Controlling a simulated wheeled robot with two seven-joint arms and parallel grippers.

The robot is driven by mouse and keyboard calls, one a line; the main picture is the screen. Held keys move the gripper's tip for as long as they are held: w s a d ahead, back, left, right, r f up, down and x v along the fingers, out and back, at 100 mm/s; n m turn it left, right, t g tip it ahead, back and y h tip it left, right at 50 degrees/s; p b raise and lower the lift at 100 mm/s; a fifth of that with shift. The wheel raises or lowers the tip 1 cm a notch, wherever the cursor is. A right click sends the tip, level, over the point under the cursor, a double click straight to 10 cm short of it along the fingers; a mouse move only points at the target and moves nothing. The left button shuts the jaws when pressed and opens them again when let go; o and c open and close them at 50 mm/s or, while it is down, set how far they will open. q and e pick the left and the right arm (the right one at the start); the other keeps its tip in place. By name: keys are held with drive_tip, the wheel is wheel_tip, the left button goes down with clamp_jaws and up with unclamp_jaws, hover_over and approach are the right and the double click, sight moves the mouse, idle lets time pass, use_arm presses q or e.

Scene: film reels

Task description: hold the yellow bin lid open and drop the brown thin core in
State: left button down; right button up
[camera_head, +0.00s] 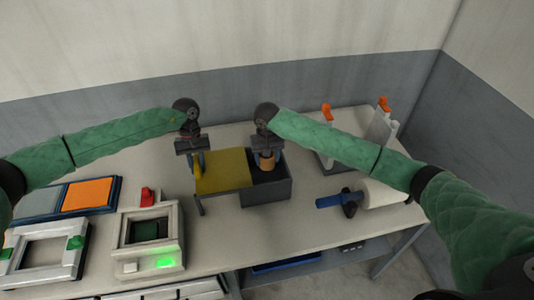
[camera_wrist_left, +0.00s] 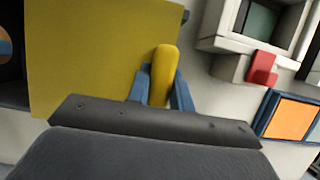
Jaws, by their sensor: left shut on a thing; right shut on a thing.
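The grey bin (camera_head: 266,192) stands on the table in the middle of the head view, its dark opening showing on the right side. Its yellow lid (camera_head: 224,170) is off the opening, out to the left; it also fills much of the left wrist view (camera_wrist_left: 90,60). My left gripper (camera_head: 198,160) is shut on the lid's yellow handle (camera_wrist_left: 164,75), between its blue fingers. My right gripper (camera_head: 267,154) points down over the opening, shut on the brown core (camera_head: 267,163). The core's lower end is at or just above the opening; its exact height is unclear.
A white frame device with a green light (camera_head: 165,263) and red switch (camera_head: 147,197) stands front left, near a blue tray with an orange panel (camera_head: 90,192). At right are a white roll (camera_head: 382,194), a blue-handled tool (camera_head: 335,200) and a stand with orange tips (camera_head: 327,113).

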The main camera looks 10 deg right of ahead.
use_arm(q)
drive_tip(key=shift+w, duration=0.1)
use_arm(e)
drive_tip(key=shift+f, duration=0.85)
drive_tip(key=o, duration=1.1)
drive_tip(key=shift+c, duration=0.2)
drive_tip(key=shift+r, duration=0.1)
drive_tip(key=shift+d+r, duration=1.5)
drive_tip(key=shift+r, duration=2.85)
drive_tip(key=d, duration=1)
